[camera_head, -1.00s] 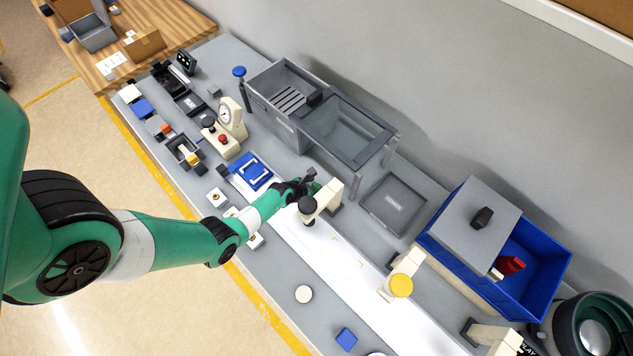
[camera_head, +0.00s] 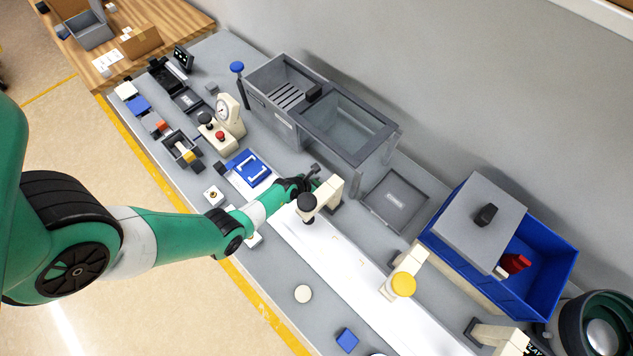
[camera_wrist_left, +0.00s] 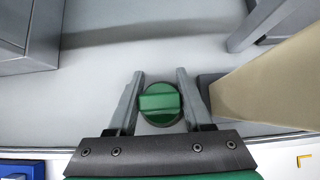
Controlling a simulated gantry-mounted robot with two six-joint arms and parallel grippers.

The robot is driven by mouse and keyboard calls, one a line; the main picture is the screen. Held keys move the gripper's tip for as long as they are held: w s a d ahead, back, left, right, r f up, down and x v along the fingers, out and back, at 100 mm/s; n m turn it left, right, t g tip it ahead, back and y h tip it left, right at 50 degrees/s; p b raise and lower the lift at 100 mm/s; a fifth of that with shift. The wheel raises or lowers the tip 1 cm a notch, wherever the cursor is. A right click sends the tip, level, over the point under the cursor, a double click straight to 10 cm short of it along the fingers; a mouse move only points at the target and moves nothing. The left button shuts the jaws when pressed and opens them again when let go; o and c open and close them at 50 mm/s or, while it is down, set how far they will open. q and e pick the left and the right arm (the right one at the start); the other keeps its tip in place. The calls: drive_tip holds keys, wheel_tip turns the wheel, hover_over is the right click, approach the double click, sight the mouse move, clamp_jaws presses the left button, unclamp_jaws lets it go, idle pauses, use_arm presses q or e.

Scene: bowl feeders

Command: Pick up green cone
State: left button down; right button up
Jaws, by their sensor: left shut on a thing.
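The green cone (camera_wrist_left: 160,103) shows in the left wrist view as a round green piece with a raised bar across its top, seen from above. My left gripper (camera_wrist_left: 160,80) is shut on it, with one finger at each side. In the head view my left gripper (camera_head: 314,176) is at the back edge of the white strip, beside a cream post with a black knob (camera_head: 307,203). The cone cannot be made out there, and its height above the bench is hard to tell. My right gripper is not in view.
A grey two-bay bin (camera_head: 345,128) stands behind the gripper. The cream post (camera_wrist_left: 262,95) is close on the right in the wrist view. A flat grey tray (camera_head: 393,200) and a blue crate (camera_head: 550,265) stand to the right. The white strip (camera_head: 335,268) is mostly clear in front.

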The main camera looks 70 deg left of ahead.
use_arm(q)
drive_tip(key=shift+r, duration=0.15)
drive_tip(key=shift+r+p, duration=0.25)
drive_tip(key=shift+p, duration=0.15)
wheel_tip(320, 180, up, 4)
drive_tip(key=p, duration=0.3)
drive_tip(key=shift+s+f+p, duration=0.15)
drive_tip(key=shift+p, duration=0.2)
drive_tip(key=p+v, duration=0.4)
drive_tip(key=v, duration=0.1)
drive_tip(key=shift+s+r, duration=0.15)
drive_tip(key=shift+r, duration=0.15)
drive_tip(key=s+d+r+p, duration=0.3)
drive_tip(key=s+d+r, duration=0.1)
drive_tip(key=s, duration=0.5)
